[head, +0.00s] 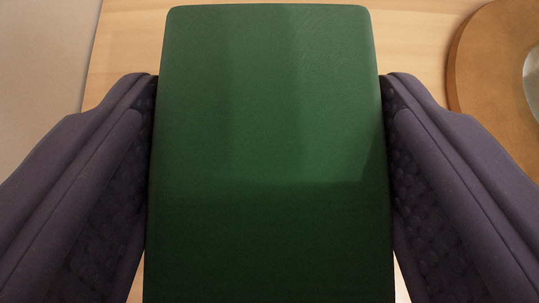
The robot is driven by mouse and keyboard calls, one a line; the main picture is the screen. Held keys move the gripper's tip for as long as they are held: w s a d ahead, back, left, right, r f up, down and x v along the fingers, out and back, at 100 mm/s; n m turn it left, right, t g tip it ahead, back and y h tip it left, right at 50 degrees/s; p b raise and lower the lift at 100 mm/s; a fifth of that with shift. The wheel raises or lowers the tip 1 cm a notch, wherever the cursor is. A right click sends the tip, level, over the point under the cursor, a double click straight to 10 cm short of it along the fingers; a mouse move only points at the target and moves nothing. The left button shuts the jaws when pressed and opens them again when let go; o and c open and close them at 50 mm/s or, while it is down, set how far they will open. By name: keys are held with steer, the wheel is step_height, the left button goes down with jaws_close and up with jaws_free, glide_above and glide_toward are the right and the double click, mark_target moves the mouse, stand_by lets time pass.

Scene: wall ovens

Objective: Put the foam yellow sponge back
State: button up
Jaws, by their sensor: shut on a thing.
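A green block (270,150) with rounded corners fills the middle of the head view, its broad flat face toward me. No yellow shows on it, so I cannot tell whether it is the sponge. My gripper (269,90) is shut on the block, with one dark, textured finger pressed against its left side and the other against its right side. The near end of the block runs out of the picture at the bottom. What lies directly beneath it is hidden, and I cannot tell whether it touches the surface.
A light wooden surface (420,42) lies behind the block. A round brown board (488,62) is at the right edge with part of a pale, glassy object (533,82) on it. A plain grey area (45,60) is at the left. Bare wood shows between block and board.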

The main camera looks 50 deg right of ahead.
mark_target(270, 176)
steer(key=shift+d+f+b, duration=0.1)
steer(key=shift+f+b, duration=0.7)
steer(key=shift+f, duration=1.25)
steer(key=shift+f, duration=0.2)
steer(key=o, duration=0.9)
steer(key=shift+o, duration=0.2)
steer(key=shift+r, duration=0.1)
